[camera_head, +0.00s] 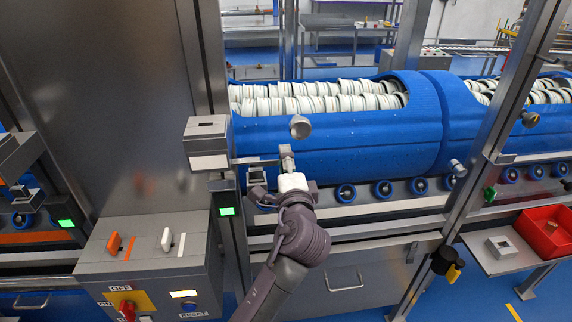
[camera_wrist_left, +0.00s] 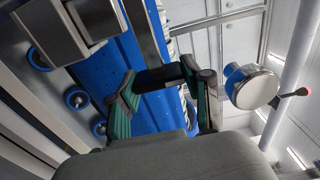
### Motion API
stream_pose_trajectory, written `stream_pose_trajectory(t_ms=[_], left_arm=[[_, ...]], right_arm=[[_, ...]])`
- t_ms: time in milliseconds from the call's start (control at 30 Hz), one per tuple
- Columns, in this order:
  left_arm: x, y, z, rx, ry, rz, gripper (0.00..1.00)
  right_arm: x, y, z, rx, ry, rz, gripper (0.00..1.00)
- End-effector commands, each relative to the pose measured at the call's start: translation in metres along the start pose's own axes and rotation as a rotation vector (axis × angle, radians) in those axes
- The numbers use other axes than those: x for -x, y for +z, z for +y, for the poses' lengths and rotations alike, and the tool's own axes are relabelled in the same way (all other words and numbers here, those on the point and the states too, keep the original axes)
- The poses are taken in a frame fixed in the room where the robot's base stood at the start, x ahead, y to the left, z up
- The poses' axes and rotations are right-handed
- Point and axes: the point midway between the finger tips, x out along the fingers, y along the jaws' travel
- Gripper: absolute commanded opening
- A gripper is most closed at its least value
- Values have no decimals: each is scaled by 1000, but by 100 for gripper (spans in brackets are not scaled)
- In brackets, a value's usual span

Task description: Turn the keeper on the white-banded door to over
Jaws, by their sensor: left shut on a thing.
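A grey latch box with a white band (camera_head: 208,161) sits on the steel post of the guard door, left of centre in the head view. A flat metal bar, the keeper (camera_head: 243,160), reaches sideways from the box toward my gripper. My left gripper (camera_head: 287,165) is at the bar's right end, in front of the blue tub carrier. In the left wrist view the gripper (camera_wrist_left: 165,90) has its green-padded fingers closed on a dark bar (camera_wrist_left: 158,76). The bar's grasped end is partly hidden in both views. My right gripper is not in view.
A round metal knob (camera_head: 300,127) stands just above the gripper and shows close beside the fingers in the wrist view (camera_wrist_left: 252,88). A control box (camera_head: 150,265) with orange and white levers is at lower left. A red bin (camera_head: 546,232) is at right.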

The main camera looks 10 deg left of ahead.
Motion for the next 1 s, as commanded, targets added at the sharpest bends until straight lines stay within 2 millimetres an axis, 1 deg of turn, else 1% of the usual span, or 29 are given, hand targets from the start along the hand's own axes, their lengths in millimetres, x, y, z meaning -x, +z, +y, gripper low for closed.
stream_pose_trajectory(t_ms=[333,367,400,667,767,867,1000], left_arm=[[0,0,1,6,3,1,0],[0,0,1,6,3,1,54],[0,0,1,5,3,1,60],[0,0,0,4,2,0,60],[4,0,1,4,2,1,60],[17,0,2,5,3,2,60],[42,0,2,5,5,2,60]], right_arm=[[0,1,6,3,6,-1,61],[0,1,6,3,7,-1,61],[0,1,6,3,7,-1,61],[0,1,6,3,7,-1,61],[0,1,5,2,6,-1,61],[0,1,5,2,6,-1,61],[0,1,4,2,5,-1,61]])
